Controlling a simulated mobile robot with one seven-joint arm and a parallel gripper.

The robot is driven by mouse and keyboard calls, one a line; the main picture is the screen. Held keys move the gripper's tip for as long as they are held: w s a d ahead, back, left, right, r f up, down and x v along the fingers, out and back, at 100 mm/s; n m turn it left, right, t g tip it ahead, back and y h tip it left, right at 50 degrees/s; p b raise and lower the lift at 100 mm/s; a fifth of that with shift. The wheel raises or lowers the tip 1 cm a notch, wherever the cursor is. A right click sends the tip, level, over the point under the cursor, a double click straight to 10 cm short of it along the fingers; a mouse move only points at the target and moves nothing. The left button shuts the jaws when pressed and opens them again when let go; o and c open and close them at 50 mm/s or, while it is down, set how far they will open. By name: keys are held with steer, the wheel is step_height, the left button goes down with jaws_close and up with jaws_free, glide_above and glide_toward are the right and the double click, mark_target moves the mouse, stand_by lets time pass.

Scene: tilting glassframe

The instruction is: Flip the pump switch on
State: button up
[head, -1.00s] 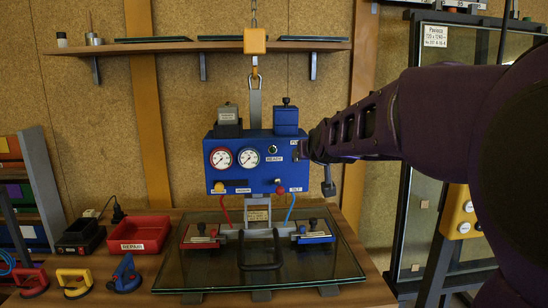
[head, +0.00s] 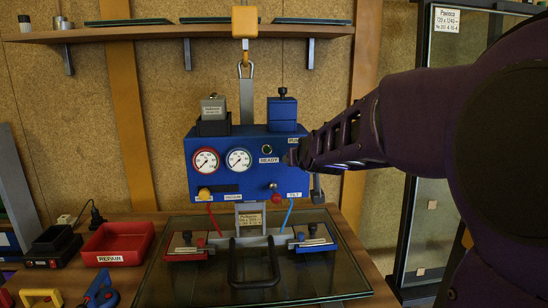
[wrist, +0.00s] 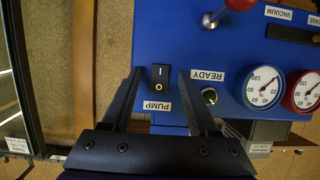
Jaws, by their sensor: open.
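The pump switch (wrist: 159,78) is a small black rocker marked I and O on the blue control panel (head: 225,178). The PUMP label (wrist: 157,106) is beside it. In the wrist view my gripper (wrist: 159,73) is open, with its two dark fingers on either side of the switch in the picture. Nothing is between them that I can see held, and I cannot tell whether the tips touch the panel. In the head view my gripper (head: 291,157) is at the panel's right part and hides the switch.
The READY light (wrist: 209,96) is close to the right finger in the wrist view. Two gauges (head: 206,161) and a red-knobbed lever (head: 273,186) are on the panel. A glass sheet (head: 180,275) lies below with a black handle. A red bin (head: 140,240) stands left.

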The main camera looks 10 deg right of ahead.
steer(key=shift+w+f, duration=0.1)
steer(key=shift+w, duration=0.1)
jaws_close()
stand_by(0.3)
